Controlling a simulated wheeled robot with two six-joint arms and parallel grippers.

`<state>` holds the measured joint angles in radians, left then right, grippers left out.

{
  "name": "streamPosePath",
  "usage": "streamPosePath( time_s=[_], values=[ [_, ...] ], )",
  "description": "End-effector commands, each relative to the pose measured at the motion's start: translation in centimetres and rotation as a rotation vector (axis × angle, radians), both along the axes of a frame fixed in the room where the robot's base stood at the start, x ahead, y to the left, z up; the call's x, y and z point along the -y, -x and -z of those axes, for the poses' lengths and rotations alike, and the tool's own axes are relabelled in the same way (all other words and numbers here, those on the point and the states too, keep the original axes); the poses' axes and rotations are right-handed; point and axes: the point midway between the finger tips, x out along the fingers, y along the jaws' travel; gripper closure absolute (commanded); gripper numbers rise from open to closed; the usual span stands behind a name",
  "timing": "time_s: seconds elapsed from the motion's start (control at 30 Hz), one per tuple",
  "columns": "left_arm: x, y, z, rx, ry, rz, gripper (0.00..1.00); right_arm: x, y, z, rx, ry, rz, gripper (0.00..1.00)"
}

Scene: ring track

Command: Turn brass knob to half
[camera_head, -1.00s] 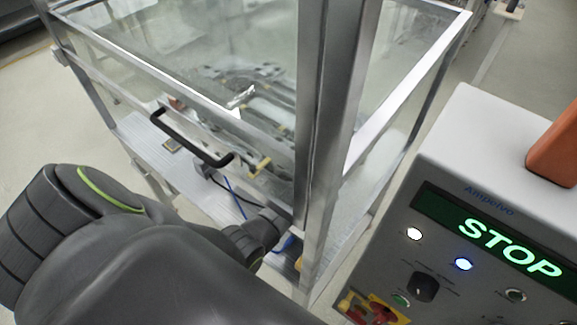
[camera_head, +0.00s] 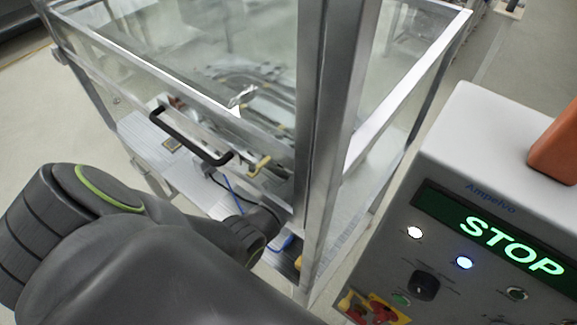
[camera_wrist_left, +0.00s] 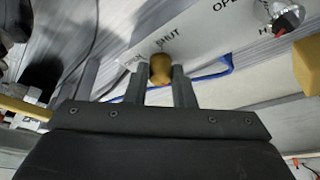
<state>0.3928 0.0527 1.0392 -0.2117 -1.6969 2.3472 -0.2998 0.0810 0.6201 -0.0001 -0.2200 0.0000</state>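The brass knob (camera_wrist_left: 161,69) shows in the left wrist view on a pale panel, below the printed word "SHUT". My left gripper (camera_wrist_left: 161,75) has its two dark fingers on either side of the knob, close against it, with little or no gap. In the head view my left arm reaches in from the left towards the base of the glass cabinet (camera_head: 330,140). My left fingertips and the knob are hidden there by my arm and the cabinet frame. My right gripper is not in view.
Blue tubing (camera_wrist_left: 215,70) runs behind the fingers. A black handle (camera_head: 190,138) crosses the cabinet front. A control box (camera_head: 480,215) reading "STOP" stands at right.

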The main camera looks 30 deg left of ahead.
Motion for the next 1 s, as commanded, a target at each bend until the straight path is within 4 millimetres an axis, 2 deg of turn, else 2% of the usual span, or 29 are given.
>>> streamPosePath(
  time_s=[0.03,0.17,0.53,1.0],
  values=[
    [0.0,0.0,0.0,0.000,0.002,0.001,0.71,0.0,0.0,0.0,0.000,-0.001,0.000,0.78],
    [0.0,0.0,0.0,0.000,0.001,0.001,0.56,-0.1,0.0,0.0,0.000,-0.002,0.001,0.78],
    [0.2,-0.2,-0.5,0.002,0.001,0.002,0.56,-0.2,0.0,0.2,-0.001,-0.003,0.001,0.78],
    [2.1,-1.8,-6.3,0.003,0.000,0.001,0.56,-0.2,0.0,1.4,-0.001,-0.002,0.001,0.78]
  ],
)
